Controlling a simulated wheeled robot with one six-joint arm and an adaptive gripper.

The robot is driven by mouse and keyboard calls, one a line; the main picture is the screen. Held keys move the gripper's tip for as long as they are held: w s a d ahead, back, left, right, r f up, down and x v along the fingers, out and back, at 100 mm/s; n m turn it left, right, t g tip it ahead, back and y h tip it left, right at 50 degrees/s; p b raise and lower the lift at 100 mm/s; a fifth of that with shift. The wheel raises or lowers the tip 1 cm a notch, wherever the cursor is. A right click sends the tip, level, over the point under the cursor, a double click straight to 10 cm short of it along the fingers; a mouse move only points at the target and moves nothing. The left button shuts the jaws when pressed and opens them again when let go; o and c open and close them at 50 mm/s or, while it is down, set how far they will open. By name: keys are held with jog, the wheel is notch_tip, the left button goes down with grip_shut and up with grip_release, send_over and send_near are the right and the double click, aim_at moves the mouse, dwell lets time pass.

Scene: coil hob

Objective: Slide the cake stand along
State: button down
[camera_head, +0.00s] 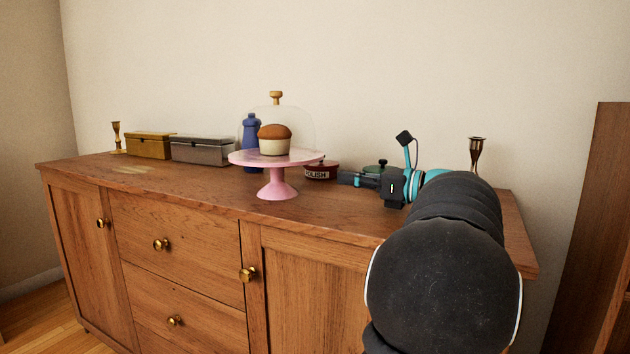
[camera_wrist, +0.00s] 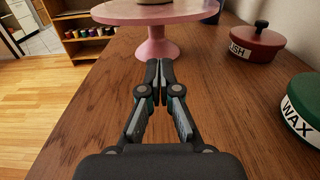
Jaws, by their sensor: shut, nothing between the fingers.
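The pink cake stand (camera_head: 277,184) stands upright near the front edge of the wooden sideboard. A cake (camera_head: 274,140) sits on its plate under a clear dome with a wooden knob (camera_head: 275,97). In the wrist view the stand's pink stem and foot (camera_wrist: 157,48) show at the top middle, with the plate cut off by the frame. My gripper (camera_wrist: 159,65) is shut and empty, low over the sideboard top, its fingertips pointing at the stand's foot. The tips are very close to the foot; I cannot tell whether they touch. In the head view my gripper (camera_head: 352,179) is right of the stand.
A dark red POLISH tin (camera_wrist: 254,43) and a green WAX tin (camera_wrist: 303,108) stand right in the wrist view. A blue bottle (camera_head: 250,129), grey box (camera_head: 203,149), golden box (camera_head: 149,145) and two candlesticks (camera_head: 116,137) (camera_head: 476,152) stand behind. The sideboard's front-left top (camera_head: 190,182) is clear.

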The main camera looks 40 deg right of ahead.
aim_at(295, 193)
jog(key=b+x, duration=0.1)
jog(key=x, duration=1.2)
jog(key=shift+w+a+b, duration=0.1)
jog(key=shift+w+b, duration=0.05)
jog(key=shift+b, duration=0.15)
jog(key=p+x, duration=1.1)
jog(key=x, duration=1.8)
jog(key=shift+p, duration=0.3)
jog(key=b+v, duration=0.2)
jog(key=v, duration=1.2)
